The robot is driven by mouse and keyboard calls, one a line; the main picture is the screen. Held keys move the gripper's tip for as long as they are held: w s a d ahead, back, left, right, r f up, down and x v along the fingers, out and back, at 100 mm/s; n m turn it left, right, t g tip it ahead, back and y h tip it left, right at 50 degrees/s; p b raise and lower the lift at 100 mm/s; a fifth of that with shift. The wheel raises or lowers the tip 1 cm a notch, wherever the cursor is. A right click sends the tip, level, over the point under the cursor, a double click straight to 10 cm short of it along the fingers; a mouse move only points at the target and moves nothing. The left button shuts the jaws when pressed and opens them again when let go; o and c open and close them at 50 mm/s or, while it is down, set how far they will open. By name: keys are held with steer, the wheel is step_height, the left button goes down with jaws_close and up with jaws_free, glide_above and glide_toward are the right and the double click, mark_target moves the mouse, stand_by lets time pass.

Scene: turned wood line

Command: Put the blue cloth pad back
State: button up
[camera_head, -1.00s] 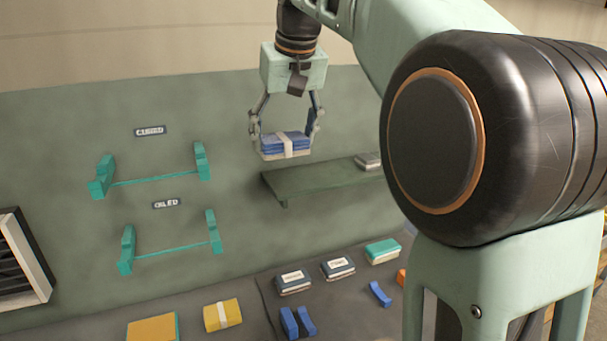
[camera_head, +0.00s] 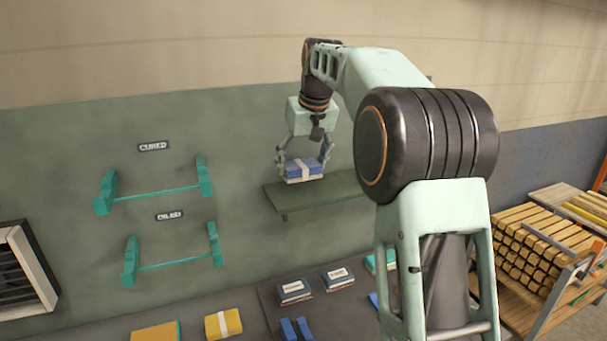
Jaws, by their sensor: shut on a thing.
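The blue cloth pad (camera_head: 304,169) has a pale band around it and a whitish underside. My gripper (camera_head: 304,163) is shut on it, with one finger at each side. The pad is at the left part of the dark green wall shelf (camera_head: 328,192), level in the jaws. I cannot tell whether it touches the shelf or is just above it. My arm hides the right end of the shelf.
Two teal wall racks labelled CURED (camera_head: 153,194) and OILED (camera_head: 172,262) are empty at left. On the bench below lie a yellow banded pad (camera_head: 223,323), dark labelled pads (camera_head: 294,291) and blue blocks (camera_head: 296,329). A stack of wooden sticks (camera_head: 535,245) stands at right.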

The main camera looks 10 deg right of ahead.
mark_target(305, 165)
steer(key=shift+w+d+f, duration=0.2)
steer(key=shift+w+f, duration=0.15)
steer(key=shift+f, duration=0.15)
steer(key=shift+w+d+f+p, duration=0.1)
steer(key=shift+f+p, duration=0.05)
steer(key=shift+f, duration=0.45)
steer(key=shift+w+f+p, duration=0.1)
steer(key=shift+f+p, duration=0.05)
steer(key=shift+f, duration=1)
steer(key=shift+f, duration=0.15)
steer(key=o, duration=1)
